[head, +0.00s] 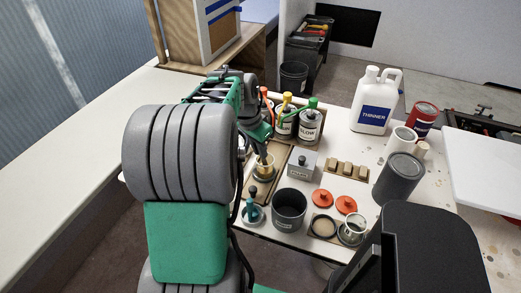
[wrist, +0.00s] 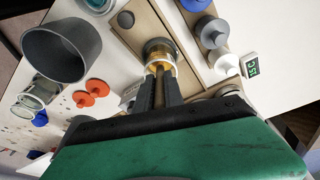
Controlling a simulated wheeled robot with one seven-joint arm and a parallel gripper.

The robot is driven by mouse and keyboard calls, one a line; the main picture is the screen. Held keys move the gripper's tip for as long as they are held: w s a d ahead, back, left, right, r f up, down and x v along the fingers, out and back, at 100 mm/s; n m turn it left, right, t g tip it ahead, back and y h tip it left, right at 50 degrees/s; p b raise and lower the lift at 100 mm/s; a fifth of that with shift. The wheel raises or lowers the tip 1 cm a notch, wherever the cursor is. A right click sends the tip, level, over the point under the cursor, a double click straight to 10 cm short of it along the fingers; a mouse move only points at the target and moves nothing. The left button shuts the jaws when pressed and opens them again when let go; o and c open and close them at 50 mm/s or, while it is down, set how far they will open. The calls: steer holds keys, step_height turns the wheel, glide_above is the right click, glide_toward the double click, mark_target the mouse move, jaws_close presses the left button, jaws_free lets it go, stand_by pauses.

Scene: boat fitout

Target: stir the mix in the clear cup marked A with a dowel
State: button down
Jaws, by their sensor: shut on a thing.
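A small cup with an amber mix (head: 265,172) stands on a wooden board on the bench; it also shows in the wrist view (wrist: 160,47). No letter on it can be read from here. My gripper (head: 262,155) points down just above this cup. In the wrist view my gripper (wrist: 160,80) is shut on a thin brown dowel (wrist: 159,88), whose far end reaches into the cup's mouth. The dowel's tip and how deep it sits in the mix cannot be made out. My arm hides part of the board in the head view.
A dark grey pot (head: 289,212) and a blue-and-white pot with a knob (head: 252,212) stand nearby. A grey box (head: 302,162), red lids (head: 322,198), a dark can (head: 398,178) and a thinner jug (head: 376,100) stand to the right. Cans with coloured spouts (head: 310,122) stand behind.

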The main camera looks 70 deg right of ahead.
steer(key=p+v, duration=0.4)
steer(key=v, duration=0.3)
stand_by(0.6)
steer(key=p+v, duration=0.3)
steer(key=v, duration=0.1)
steer(key=shift+s+d+r, duration=0.1)
steer(key=shift+s+d, duration=0.15)
steer(key=shift+d, duration=0.15)
